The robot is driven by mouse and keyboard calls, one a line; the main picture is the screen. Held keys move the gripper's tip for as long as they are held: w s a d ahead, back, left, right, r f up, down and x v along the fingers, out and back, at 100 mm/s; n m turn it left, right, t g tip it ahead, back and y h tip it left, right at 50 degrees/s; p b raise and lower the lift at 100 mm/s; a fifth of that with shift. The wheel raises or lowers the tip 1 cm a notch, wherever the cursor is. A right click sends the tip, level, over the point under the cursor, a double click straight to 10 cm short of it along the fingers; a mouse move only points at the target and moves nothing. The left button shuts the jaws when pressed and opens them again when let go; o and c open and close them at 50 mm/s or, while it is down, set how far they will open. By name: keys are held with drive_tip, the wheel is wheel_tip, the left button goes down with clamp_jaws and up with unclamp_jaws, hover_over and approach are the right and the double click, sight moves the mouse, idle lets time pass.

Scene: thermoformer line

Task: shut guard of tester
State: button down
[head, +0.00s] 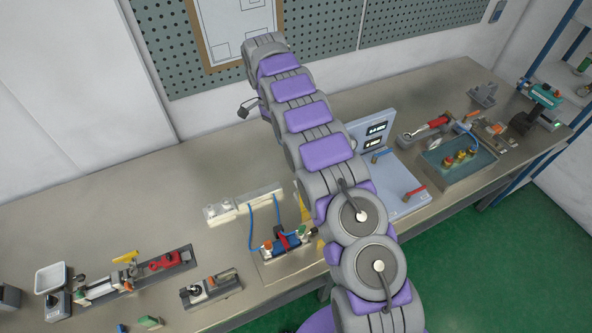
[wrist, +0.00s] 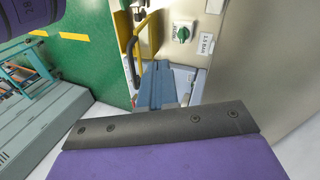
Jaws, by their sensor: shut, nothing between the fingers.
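A pale grey-blue device (head: 404,196) stands on the bench just right of my arm. It has a flat base, an upright panel (head: 366,131) with two small dark displays, and red-tipped levers. It may be the tester; I cannot tell which part is its guard. My arm covers its left side. My arm rises across the middle of the head view, where the gripper tips cannot be made out.
In the wrist view a beige panel (wrist: 245,60) carries a green knob (wrist: 183,32), beside a yellow handle (wrist: 128,52). The bench (head: 125,195) also holds a blue-hosed fixture (head: 283,243), a rail assembly (head: 130,277) and a tray of parts (head: 458,160). Clear bench lies at left.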

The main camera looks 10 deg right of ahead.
drive_tip(key=s+d+f+b, duration=0.1)
drive_tip(key=s+d+f, duration=0.2)
drive_tip(key=s+f, duration=0.3)
drive_tip(key=shift+d+f, duration=0.2)
drive_tip(key=shift+f, duration=0.4)
idle(0.5)
drive_tip(key=shift+s, duration=0.15)
